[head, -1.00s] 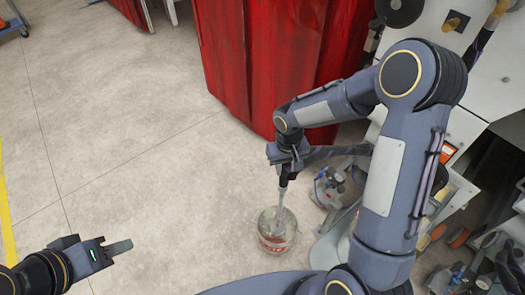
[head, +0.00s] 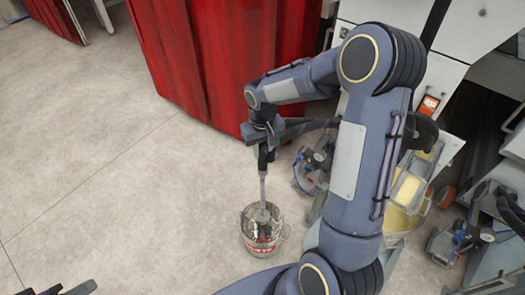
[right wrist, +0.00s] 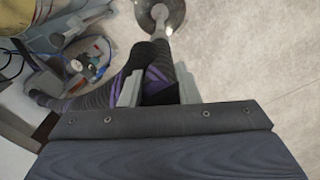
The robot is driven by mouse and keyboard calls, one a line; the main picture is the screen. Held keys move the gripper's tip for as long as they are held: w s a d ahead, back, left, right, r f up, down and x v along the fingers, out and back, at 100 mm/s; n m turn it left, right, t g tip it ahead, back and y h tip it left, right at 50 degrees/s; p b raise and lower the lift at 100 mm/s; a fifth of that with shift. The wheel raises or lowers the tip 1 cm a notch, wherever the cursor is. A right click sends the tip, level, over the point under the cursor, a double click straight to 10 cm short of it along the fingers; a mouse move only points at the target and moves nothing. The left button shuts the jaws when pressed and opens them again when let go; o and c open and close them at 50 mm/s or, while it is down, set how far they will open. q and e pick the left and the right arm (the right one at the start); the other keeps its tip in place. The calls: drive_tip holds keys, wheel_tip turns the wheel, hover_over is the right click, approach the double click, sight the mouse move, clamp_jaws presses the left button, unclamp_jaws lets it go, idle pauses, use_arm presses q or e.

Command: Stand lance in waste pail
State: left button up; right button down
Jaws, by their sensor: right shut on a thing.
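My right gripper (head: 262,140) is shut on the lance (head: 263,187), which hangs nearly upright below it. The waste pail (head: 260,242) is a small metal pail with a red and white label, standing on the floor directly below. The lance's lower end shows within the pail's mouth; I cannot tell whether it touches the bottom. In the right wrist view, the lance's dark and purple grip (right wrist: 150,75) sits between the fingers, and the pail (right wrist: 174,14) is cut off at the top edge. My left gripper (head: 72,289) is only partly in view at the bottom left.
A red curtain (head: 200,60) hangs behind the pail. A hose-and-gauge unit (head: 312,165) stands on the floor just right of the pail. A machine with a yellow tray (head: 405,190) is farther right. The floor left of the pail is clear.

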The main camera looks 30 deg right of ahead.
sight(262, 185)
wheel_tip(262, 185, down, 26)
drive_tip(key=b, duration=2)
drive_tip(key=shift+f, duration=0.2)
drive_tip(key=shift+f+b, duration=0.75)
drive_tip(key=shift+f, duration=0.1)
drive_tip(key=c, duration=1)
unclamp_jaws()
wheel_tip(262, 185, up, 7)
drive_tip(key=p, duration=0.2)
drive_tip(key=shift+p, duration=0.35)
drive_tip(key=shift+r, duration=0.4)
